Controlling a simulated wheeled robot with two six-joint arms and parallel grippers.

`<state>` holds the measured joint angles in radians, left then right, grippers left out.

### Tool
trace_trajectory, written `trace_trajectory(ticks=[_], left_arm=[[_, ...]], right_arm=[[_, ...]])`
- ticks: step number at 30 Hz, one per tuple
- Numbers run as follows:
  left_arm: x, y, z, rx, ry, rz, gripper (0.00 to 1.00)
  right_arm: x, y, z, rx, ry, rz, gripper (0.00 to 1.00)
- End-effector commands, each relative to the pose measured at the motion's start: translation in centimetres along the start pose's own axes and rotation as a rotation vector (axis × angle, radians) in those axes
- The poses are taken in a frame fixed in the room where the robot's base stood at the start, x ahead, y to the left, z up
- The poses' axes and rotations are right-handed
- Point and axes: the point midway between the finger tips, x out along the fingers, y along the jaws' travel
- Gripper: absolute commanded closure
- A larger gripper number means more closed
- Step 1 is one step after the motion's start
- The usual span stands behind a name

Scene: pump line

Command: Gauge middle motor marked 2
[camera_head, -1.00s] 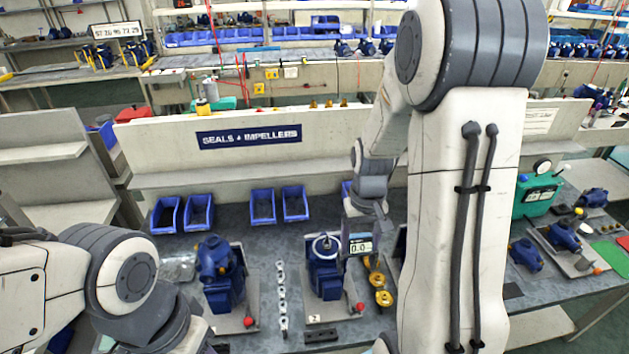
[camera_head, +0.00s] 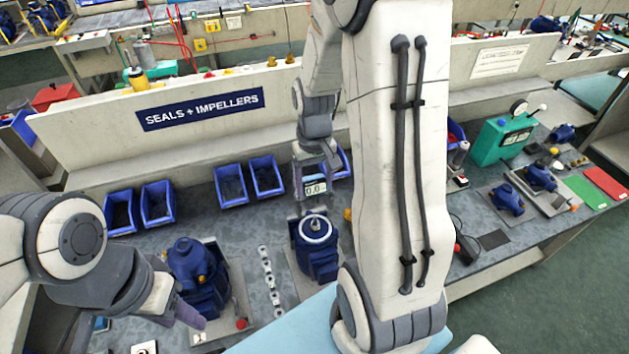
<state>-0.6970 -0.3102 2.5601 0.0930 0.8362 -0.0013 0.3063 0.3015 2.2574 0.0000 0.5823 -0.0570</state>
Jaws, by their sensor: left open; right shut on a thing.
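The middle motor (camera_head: 318,262) is a blue unit with a pale ring on top, upright on a grey plate. The front of its plate is hidden, and no number mark shows there now. My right gripper (camera_head: 314,164) is shut on a gauge (camera_head: 315,186) with a small display that seems to read 0.0. The gauge is above and just behind the motor's ring in the picture; I cannot tell whether they touch. My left gripper (camera_head: 183,313) is open at the lower left, in front of another blue motor (camera_head: 190,262); its fingertips are hard to make out.
Several small metal parts (camera_head: 267,278) lie in a row between the two motors. Blue bins (camera_head: 231,185) line the back of the bench. A green case (camera_head: 502,140) and more blue motors (camera_head: 507,199) stand at the right. My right arm covers the bench's middle.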

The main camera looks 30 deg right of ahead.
Motion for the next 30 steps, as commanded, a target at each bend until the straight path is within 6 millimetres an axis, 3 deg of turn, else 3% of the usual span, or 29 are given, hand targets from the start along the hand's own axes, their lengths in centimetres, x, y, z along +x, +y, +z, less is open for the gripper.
trace_trajectory(ticks=[5, 18, 30], left_arm=[[2.5, -0.2, 0.1, -0.003, 0.000, 0.000, 0.55], [5.7, -0.4, 0.3, -0.003, 0.000, 0.000, 0.55], [6.0, -0.4, 0.3, -0.002, 0.000, 0.000, 0.55]], right_arm=[[2.5, 0.1, 0.0, 0.002, 0.000, 0.000, 1.00], [7.0, 0.3, 0.1, 0.005, 0.000, 0.000, 1.00], [7.6, 0.3, 0.0, 0.005, 0.001, 0.000, 1.00]])
